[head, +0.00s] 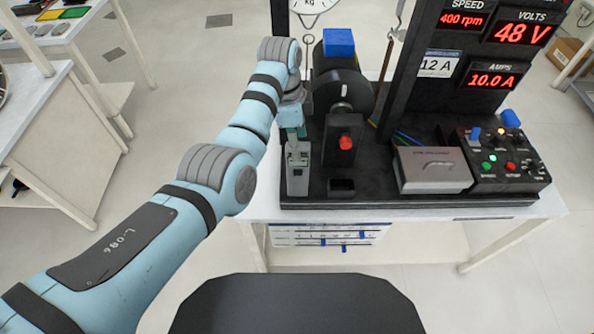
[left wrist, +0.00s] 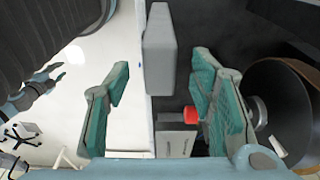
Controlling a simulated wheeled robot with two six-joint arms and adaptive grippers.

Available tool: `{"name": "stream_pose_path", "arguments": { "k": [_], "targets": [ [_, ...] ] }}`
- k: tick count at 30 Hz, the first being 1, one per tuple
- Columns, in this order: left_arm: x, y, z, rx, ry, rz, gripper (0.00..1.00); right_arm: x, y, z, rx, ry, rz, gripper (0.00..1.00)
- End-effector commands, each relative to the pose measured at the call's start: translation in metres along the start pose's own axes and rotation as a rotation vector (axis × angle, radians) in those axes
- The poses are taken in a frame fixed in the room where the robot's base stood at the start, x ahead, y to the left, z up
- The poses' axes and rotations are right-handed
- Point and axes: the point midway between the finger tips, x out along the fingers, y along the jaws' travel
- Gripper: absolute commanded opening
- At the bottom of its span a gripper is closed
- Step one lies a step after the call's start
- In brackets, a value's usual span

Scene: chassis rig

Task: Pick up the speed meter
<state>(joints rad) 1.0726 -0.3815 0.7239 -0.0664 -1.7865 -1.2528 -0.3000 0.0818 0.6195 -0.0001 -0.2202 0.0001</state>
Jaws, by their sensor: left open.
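The speed meter (head: 298,175) appears to be the grey handheld device with a small display, standing upright at the front left of the black rig. In the left wrist view it seems to be the plain grey block (left wrist: 160,50) between the fingers' lines. My left gripper (head: 292,125) is just behind and above the meter's top, partly hidden by my own wrist. In the left wrist view the teal fingers (left wrist: 162,95) are wide apart with nothing held. Whether a finger touches the meter cannot be told. My right gripper is not in view.
A black block with a red knob (head: 345,143) stands just right of the meter. Behind are a dark wheel (head: 343,98) and a blue block (head: 338,42). A grey box (head: 432,168) and control panel (head: 497,160) lie right. The floor left of the table is clear.

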Motion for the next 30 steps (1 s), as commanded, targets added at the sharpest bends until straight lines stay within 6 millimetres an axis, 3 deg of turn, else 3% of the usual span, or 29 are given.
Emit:
{"name": "stream_pose_path", "arguments": {
  "k": [6, 14, 23, 30],
  "targets": [
    [0.043, -0.001, 0.002, -0.002, -0.001, 0.002, 0.5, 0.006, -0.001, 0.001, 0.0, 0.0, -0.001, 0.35],
    [0.047, -0.001, 0.001, -0.002, 0.0, -0.001, 0.49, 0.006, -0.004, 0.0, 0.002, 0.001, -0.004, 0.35],
    [0.047, -0.001, 0.001, -0.002, 0.0, 0.0, 0.01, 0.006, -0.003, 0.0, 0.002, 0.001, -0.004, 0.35],
    [0.046, -0.001, 0.001, -0.002, 0.0, -0.001, 0.0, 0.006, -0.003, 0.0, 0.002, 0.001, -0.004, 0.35]
  ]
}}
